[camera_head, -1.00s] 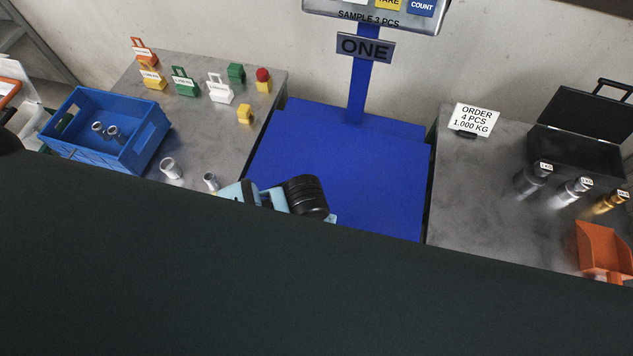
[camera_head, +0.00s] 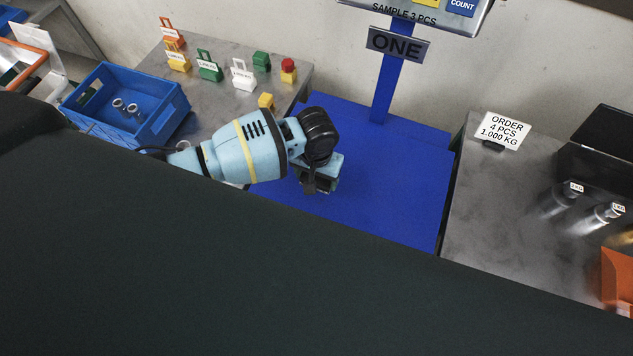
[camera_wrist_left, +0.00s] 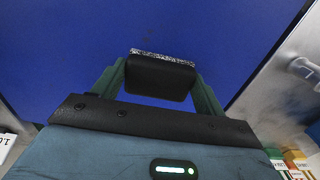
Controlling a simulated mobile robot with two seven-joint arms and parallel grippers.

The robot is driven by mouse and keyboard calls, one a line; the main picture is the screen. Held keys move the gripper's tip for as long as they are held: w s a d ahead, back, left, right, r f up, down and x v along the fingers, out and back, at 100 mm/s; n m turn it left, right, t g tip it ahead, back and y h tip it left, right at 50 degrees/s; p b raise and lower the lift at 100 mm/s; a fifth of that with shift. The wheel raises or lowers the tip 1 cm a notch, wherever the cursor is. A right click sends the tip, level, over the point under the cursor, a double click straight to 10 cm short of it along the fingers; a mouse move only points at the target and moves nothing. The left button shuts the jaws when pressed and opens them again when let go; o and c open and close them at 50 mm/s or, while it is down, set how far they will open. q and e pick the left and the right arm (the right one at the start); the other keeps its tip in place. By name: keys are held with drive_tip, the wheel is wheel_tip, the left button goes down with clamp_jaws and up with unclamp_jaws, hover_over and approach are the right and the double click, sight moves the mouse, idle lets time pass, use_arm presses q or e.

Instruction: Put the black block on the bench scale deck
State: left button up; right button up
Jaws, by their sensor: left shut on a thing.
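The black block (camera_wrist_left: 158,78) is between the fingers of my left gripper (camera_wrist_left: 160,84), which is shut on it in the left wrist view. A speckled strip shows along the block's far edge. In the head view my left gripper (camera_head: 318,184) is over the blue bench scale deck (camera_head: 385,190), near its left side. The block is hard to make out there, behind the wrist. The blue deck (camera_wrist_left: 230,30) fills most of the left wrist view beyond the block. I cannot tell the gap between block and deck. My right gripper is not in view.
The scale's post (camera_head: 391,85) rises at the deck's back, with a ONE sign (camera_head: 397,45). A blue crate (camera_head: 160,125) and several coloured pieces stand on the left table. The right table holds an order card (camera_head: 503,129), metal cylinders and a black case (camera_head: 605,150).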

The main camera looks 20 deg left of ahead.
sight(316, 179)
use_arm(q)
drive_tip(key=shift+s+f, duration=0.15)
drive_tip(key=shift+f, duration=1.55)
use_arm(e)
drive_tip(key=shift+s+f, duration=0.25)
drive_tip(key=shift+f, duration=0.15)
use_arm(q)
drive_tip(key=shift+f, duration=0.2)
drive_tip(key=o, duration=1)
drive_tip(key=shift+o, duration=0.2)
drive_tip(key=shift+r, duration=0.15)
wheel_tip(316, 179, up, 11)
drive_tip(key=shift+f+p, duration=0.1)
drive_tip(key=shift+p, duration=0.9)
drive_tip(key=shift+r, duration=0.65)
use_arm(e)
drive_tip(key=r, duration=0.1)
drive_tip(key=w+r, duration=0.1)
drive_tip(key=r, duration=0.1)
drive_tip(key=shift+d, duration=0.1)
